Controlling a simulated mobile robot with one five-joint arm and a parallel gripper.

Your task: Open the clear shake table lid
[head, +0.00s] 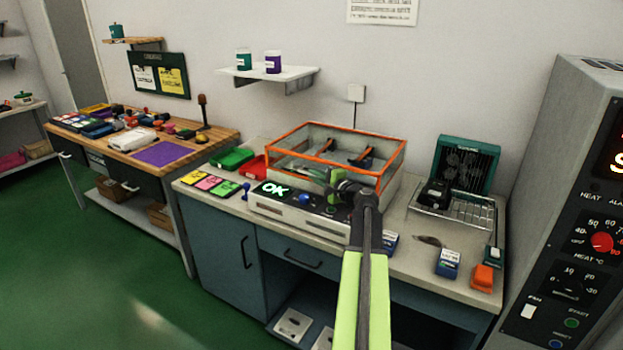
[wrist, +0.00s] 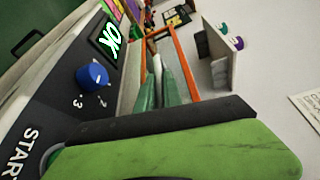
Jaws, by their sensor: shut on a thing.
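The clear lid (head: 380,160) with orange edges sits on the shake table (head: 280,206), a pale unit with a lit OK display on its sloped front. The lid looks down in the head view, and orange edges also show in the wrist view (wrist: 184,62). My gripper (head: 334,184) is at the lid's front side, above the control panel. In the wrist view my green gripper fingers (wrist: 158,78) are close together at the lid's front. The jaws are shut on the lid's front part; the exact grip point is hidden.
A blue knob (wrist: 92,77) on the panel is close to my gripper. A green bin (head: 231,158) and coloured cards (head: 212,184) lie left. A wire rack (head: 455,207), a blue box (head: 448,262) and an orange block (head: 483,277) are right. A wall shelf (head: 285,76) hangs behind.

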